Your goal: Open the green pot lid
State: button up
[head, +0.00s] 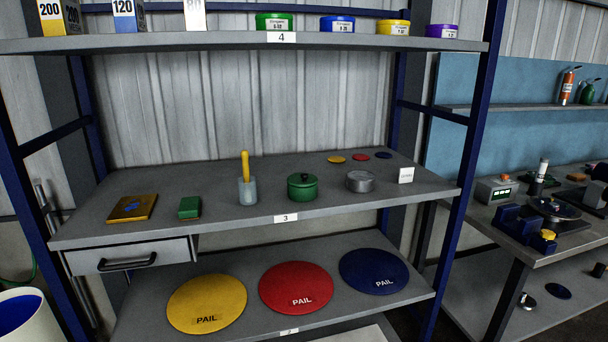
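The green pot (302,190) stands upright on the middle shelf (350,205), a little right of its centre. Its green lid (302,180) sits on top, with a small knob in the middle. The lid appears closed on the pot. My gripper does not show in the head view, so its position and opening cannot be seen.
A grey round pot (360,181) stands right of the green pot, and a beaker with a yellow handle (247,185) stands left. A green block (189,207) and a yellow-brown box (132,208) lie farther left. The upper shelf (230,44) overhangs. A blue post (473,150) bounds the right.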

aim_at(301, 180)
jog(key=i+j+z, duration=0.15)
jog(key=i, duration=0.4)
jog(key=i+j+z, duration=0.15)
jog(key=i, duration=0.4)
jog(key=i+j+z, duration=0.15)
jog(key=i, duration=0.4)
jog(key=i+j+z, duration=0.2)
jog(key=i, duration=0.3)
jog(key=j, duration=0.1)
